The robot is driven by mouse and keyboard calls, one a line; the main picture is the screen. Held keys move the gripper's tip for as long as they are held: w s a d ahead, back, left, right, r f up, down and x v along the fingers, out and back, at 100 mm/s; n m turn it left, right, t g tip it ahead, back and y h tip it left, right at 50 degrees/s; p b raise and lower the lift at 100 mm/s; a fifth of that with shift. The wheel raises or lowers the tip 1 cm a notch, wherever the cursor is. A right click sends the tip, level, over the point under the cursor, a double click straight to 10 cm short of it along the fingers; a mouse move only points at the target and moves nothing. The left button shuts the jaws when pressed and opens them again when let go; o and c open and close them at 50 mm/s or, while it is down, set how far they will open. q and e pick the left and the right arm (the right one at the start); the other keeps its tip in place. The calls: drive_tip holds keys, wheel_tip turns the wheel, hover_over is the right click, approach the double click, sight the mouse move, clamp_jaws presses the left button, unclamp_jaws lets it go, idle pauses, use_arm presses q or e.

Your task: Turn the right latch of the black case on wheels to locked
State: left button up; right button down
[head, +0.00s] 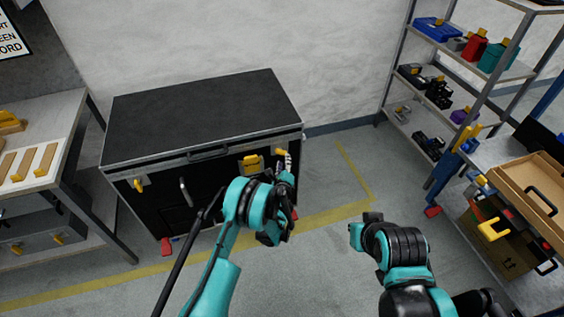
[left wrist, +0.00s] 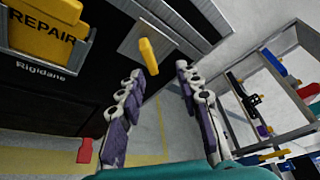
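The black case on wheels (head: 205,110) stands against the wall with its lid down. Its right latch is a yellow handle (head: 281,152) near the front's upper right corner; in the left wrist view the handle (left wrist: 149,57) stands on a metal plate. In the head view the handle looks slanted, nearly sideways. My left gripper (head: 288,160) is at the case's right front; its two fingers (left wrist: 158,72) are spread and empty, with the handle just beyond and between their tips, apparently untouched. My right gripper (head: 363,228) is over the floor, away from the case; its finger opening is unclear.
A left latch (head: 138,185) and a yellow REPAIR card (head: 252,164) are on the case front. Red wheel pedals (head: 167,246) show below. A workbench (head: 60,115) is left, shelves (head: 403,60) and a table with a cardboard box (head: 525,190) right. The middle floor is clear.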

sight(282, 154)
use_arm(q)
drive_tip(key=w+f+n+b, duration=0.1)
drive_tip(key=w+f+b, duration=0.1)
drive_tip(key=w, duration=0.5)
drive_tip(key=shift+a+f+b, duration=0.3)
drive_tip(key=shift+a+f, duration=0.1)
drive_tip(key=shift+f, duration=0.05)
clamp_jaws()
